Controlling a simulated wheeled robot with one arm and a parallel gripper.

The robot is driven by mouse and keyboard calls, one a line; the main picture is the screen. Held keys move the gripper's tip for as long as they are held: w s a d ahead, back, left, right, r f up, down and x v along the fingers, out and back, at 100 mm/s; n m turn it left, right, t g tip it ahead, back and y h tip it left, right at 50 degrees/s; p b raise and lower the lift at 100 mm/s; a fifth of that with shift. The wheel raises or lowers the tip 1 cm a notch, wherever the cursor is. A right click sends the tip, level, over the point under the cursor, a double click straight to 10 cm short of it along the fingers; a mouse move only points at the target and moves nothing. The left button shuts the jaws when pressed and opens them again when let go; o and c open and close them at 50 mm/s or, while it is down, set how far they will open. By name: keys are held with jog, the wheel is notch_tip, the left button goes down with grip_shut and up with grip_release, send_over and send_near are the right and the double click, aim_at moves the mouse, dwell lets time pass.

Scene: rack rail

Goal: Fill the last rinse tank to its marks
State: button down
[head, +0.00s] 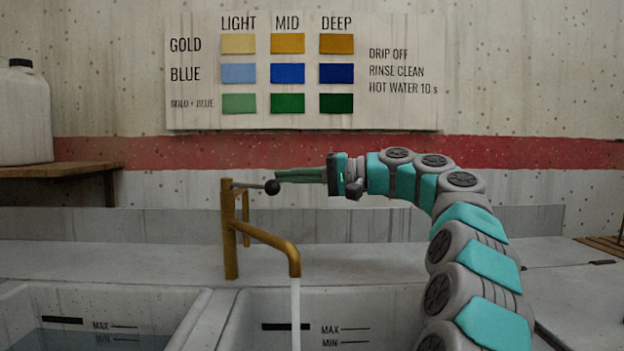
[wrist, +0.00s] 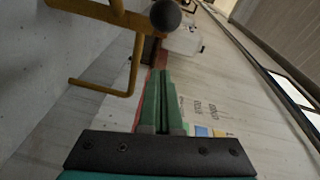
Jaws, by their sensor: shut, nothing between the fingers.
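A brass tap (head: 231,235) stands behind the tanks, with a lever ending in a black ball knob (head: 272,187). Water (head: 295,318) runs from its spout down into the right tank (head: 380,300). That tank shows MAX and MIN marks (head: 345,335); its water level is out of view. My gripper (head: 278,175) is shut and empty, its green fingertips right by the knob; I cannot tell whether they touch it. In the wrist view the knob (wrist: 165,17) lies beyond the shut fingertips (wrist: 158,74).
The left tank (head: 180,300) holds water below its MAX mark. A white jug (head: 24,115) stands on a wooden shelf (head: 60,171) at the left. A colour chart (head: 305,75) hangs on the wall. The counter (head: 120,258) beside the tap is clear.

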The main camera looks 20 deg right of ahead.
aim_at(255, 186)
jog(key=shift+s+a+f+b, duration=0.25)
jog(key=shift+s+a, duration=0.35)
jog(key=shift+a, duration=0.35)
jog(key=shift+s+a+f+b, duration=0.2)
jog(key=shift+s+a, duration=0.35)
jog(key=shift+a, duration=0.35)
jog(key=shift+s, duration=0.1)
